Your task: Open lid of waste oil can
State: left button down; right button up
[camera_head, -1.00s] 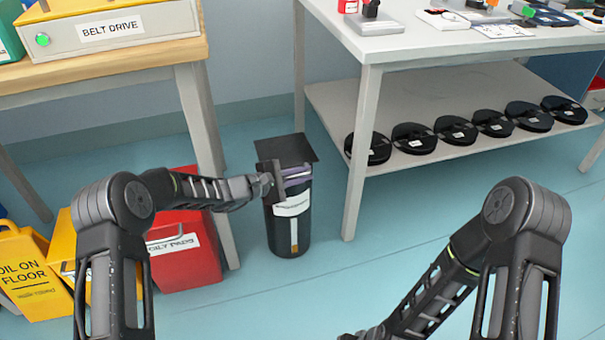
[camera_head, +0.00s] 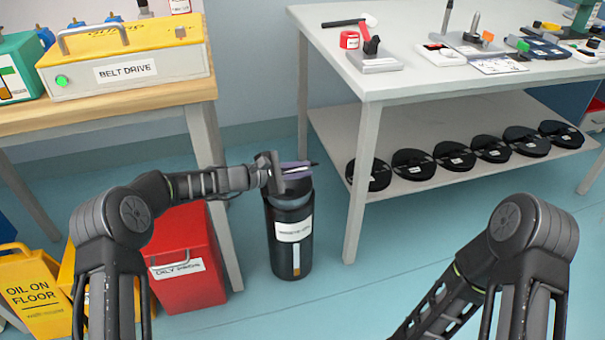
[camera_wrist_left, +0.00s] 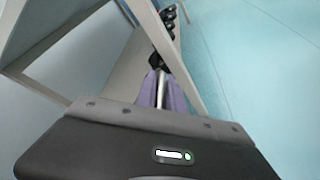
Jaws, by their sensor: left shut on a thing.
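The waste oil can (camera_head: 291,245) is a black upright cylinder with a white label, standing on the floor between the two tables. Its grey upper rim shows under my left gripper (camera_head: 300,168).
A red oily-waste bin (camera_head: 188,255) and yellow floor signs (camera_head: 32,290) stand left of the can. A wooden table (camera_head: 110,100) is at left. A white table (camera_head: 440,75) with a lower shelf of black reels (camera_head: 414,164) is at right. The front floor is clear.

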aim_at(287, 172)
pick_arm(q)
jog(key=shift+a, duration=0.1)
jog(key=c, duration=1.7)
grip_release()
jog(key=p+v, duration=0.1)
jog(key=v, duration=0.6)
jog(key=shift+s+a+r+p, duration=0.1)
jog(key=shift+p, duration=0.2)
jog(key=shift+s+a, duration=0.15)
jog(key=shift+a, duration=0.05)
jog(key=shift+a, duration=0.1)
